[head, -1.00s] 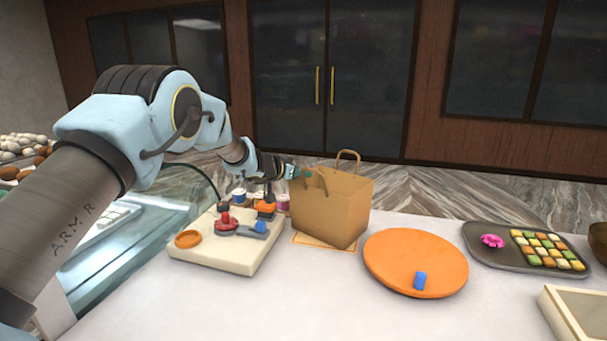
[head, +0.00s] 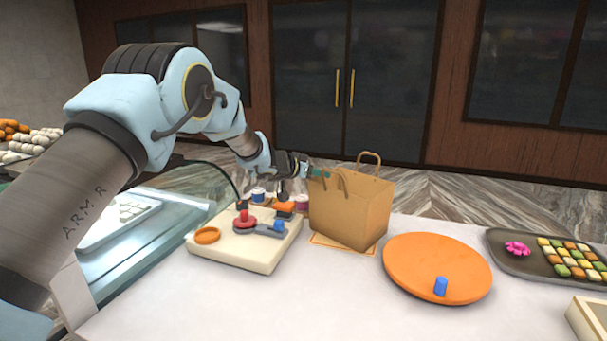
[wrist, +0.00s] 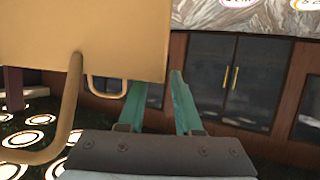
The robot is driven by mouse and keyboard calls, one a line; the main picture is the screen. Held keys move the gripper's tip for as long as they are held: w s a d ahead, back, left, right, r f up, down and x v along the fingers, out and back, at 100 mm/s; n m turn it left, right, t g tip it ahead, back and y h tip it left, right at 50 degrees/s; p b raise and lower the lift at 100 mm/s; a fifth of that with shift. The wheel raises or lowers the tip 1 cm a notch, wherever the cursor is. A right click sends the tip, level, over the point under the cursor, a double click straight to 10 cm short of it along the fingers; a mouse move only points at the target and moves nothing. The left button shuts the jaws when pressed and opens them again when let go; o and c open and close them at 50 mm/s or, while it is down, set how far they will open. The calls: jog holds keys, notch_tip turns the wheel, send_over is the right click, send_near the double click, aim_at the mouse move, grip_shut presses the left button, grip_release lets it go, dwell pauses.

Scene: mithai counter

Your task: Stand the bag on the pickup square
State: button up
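The tan paper bag (head: 350,214) stands upright on the counter, its two loop handles up. The pickup square (head: 322,240) is a flat orange-tan patch under it; only its front edges show, and the bag hides the rest. My gripper (head: 316,172) is at the bag's upper left, by the handles. In the wrist view the bag (wrist: 95,38) fills the upper left with its handles hanging down in the picture. The teal fingers of my gripper (wrist: 160,92) are apart, with no handle visible between them. The left finger overlaps or nearly touches the bag's edge.
A cream board (head: 240,252) with red, blue and orange parts is left of the bag. Small jars (head: 258,194) stand behind it. A grey sweets tray (head: 510,262) is farther right. The front counter is clear.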

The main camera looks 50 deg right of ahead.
jog(key=b+v, duration=0.3)
jog(key=v, duration=0.6)
jog(key=shift+a, duration=0.35)
jog(key=shift+r, duration=0.1)
